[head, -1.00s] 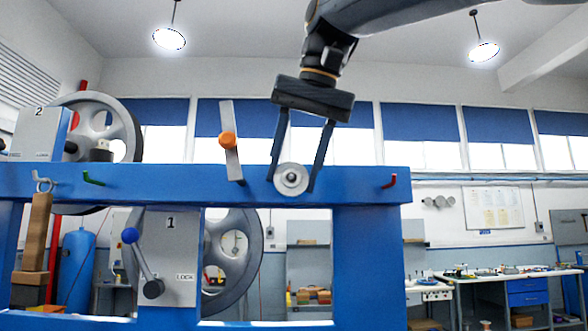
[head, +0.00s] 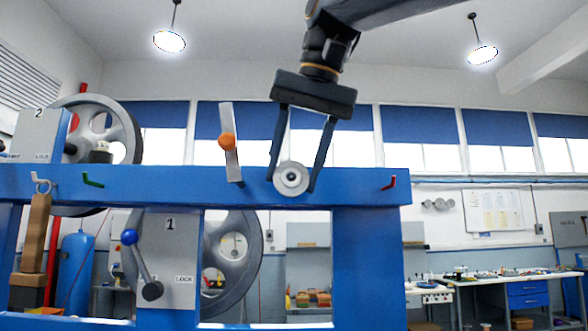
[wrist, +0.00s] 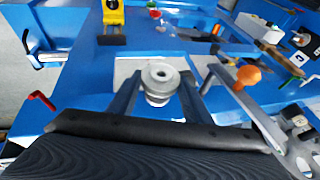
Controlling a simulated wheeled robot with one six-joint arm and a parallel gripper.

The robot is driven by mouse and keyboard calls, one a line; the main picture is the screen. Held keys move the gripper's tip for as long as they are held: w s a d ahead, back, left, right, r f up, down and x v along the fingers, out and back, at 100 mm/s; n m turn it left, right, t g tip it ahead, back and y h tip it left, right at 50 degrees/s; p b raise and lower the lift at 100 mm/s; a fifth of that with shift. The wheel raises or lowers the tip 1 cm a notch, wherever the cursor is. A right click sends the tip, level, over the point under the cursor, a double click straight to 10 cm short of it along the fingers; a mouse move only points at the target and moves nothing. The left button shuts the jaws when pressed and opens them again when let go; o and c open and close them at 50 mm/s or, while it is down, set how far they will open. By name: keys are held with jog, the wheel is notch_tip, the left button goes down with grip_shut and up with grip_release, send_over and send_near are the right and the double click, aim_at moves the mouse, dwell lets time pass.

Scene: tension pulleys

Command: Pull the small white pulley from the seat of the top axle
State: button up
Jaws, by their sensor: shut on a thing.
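The small white pulley (head: 291,179) is a pale disc with a dark centre at the front of the blue top beam. In the wrist view the pulley (wrist: 160,78) shows from its face, with more grooved body below it. My gripper (head: 292,184) reaches down from above, its two dark fingers shut on the pulley from left and right. In the wrist view my gripper (wrist: 160,95) has a finger on each side of the pulley. The axle behind the pulley is hidden, so I cannot tell if the pulley still sits on it.
A metal lever with an orange knob (head: 227,142) stands close left of my gripper. A red hook (head: 389,183) is to the right and a green hook (head: 92,180) to the left on the blue beam (head: 350,187). A lever with a blue knob (head: 130,237) hangs below.

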jog(key=shift+s, duration=0.9)
dwell(0.4)
jog(key=shift+s+d, duration=0.1)
jog(key=shift+s, duration=0.85)
jog(key=shift+s, duration=0.1)
jog(key=s, duration=0.3)
jog(key=shift+s+d+b, duration=0.15)
jog(key=shift+s+b, duration=0.15)
jog(key=shift+s, duration=0.1)
jog(key=shift+s, duration=0.1)
